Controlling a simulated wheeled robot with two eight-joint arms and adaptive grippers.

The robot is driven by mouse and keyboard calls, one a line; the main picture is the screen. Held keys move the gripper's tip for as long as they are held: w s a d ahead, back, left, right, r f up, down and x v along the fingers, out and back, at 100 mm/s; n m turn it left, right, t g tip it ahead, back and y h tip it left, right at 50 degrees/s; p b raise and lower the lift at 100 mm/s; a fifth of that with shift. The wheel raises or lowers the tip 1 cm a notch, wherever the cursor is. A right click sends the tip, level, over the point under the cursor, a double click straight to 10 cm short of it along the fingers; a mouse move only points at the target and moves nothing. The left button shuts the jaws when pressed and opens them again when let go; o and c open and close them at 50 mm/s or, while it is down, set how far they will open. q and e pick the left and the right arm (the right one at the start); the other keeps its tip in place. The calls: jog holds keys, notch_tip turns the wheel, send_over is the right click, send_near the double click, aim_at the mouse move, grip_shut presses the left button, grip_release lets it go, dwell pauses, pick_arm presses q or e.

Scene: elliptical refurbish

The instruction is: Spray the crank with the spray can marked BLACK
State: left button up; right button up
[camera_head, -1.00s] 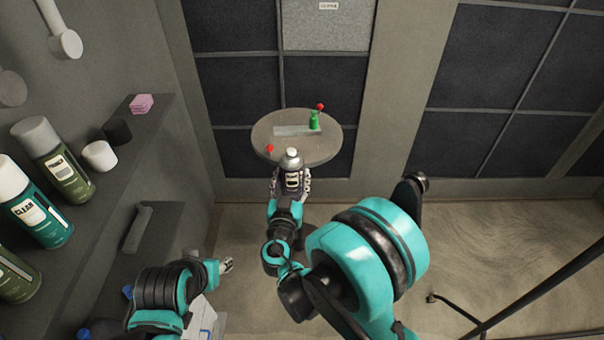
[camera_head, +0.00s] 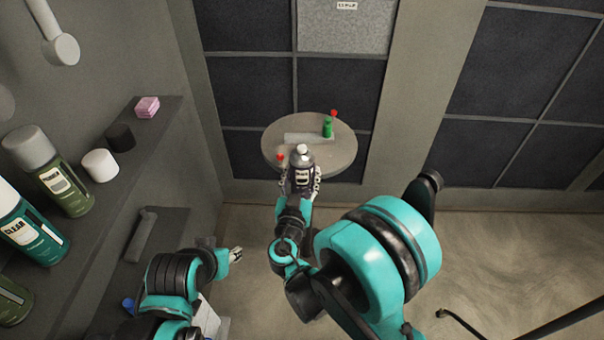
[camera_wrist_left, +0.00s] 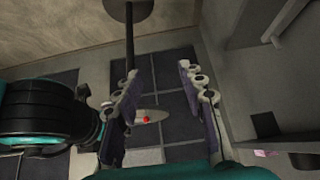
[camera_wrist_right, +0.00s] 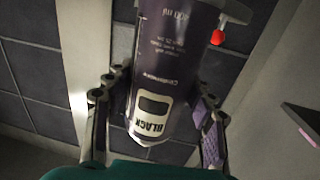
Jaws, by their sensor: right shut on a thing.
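The dark spray can (camera_head: 302,162) with a silver top is in my right gripper (camera_head: 301,186), in front of the round stand (camera_head: 345,162). Its label reads BLACK in the right wrist view (camera_wrist_right: 150,112), with a finger on either side of the can. On the stand lies a flat grey bar (camera_head: 307,138) with a green piece (camera_head: 328,128) at its right end, probably the crank. One red ball (camera_head: 334,113) is beyond the green piece; another (camera_head: 280,157) is at the stand's near left. The left gripper (camera_head: 236,255) is low, open and empty; its fingers (camera_wrist_left: 160,95) stand apart.
A shelf (camera_head: 150,150) on the left carries large spray cans, one marked CLEAR (camera_head: 25,228), a white cup-like piece (camera_head: 101,165), a black one (camera_head: 120,136) and a pink block (camera_head: 147,107). A dark panelled wall (camera_head: 240,70) stands behind the stand.

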pick_arm(q)
jog(key=c, duration=0.5)
jog(key=shift+m+g, duration=0.6)
jog(key=w+r, duration=0.1)
jog(key=r, duration=0.1)
jog(key=w+d+r, duration=0.1)
jog(key=w+r, duration=0.1)
jog(key=r, duration=0.1)
jog(key=w+d+r, duration=0.1)
jog(key=w+r, duration=0.1)
jog(key=shift+w+r, duration=0.15)
grip_shut()
jog(key=w+d+r+m+g, duration=0.35)
jog(key=w+d+r, duration=0.55)
jog(key=w+r, duration=0.45)
jog(key=w+d+r+m+g, duration=0.1)
jog(key=w+d+m+g, duration=0.2)
jog(key=d, duration=0.4)
jog(key=shift+n+t, duration=0.25)
jog(key=shift+n, duration=0.3)
jog(key=shift+w+a+f, duration=0.1)
jog(key=shift+w+f, duration=0.15)
jog(key=shift+f, duration=0.8)
jog(key=shift+w+d+f, duration=0.1)
jog(key=shift+w+f, duration=0.1)
jog(key=shift+f, duration=0.85)
jog(key=shift+w+a+f, duration=0.1)
jog(key=shift+w+f, duration=0.15)
jog(key=shift+f, duration=0.8)
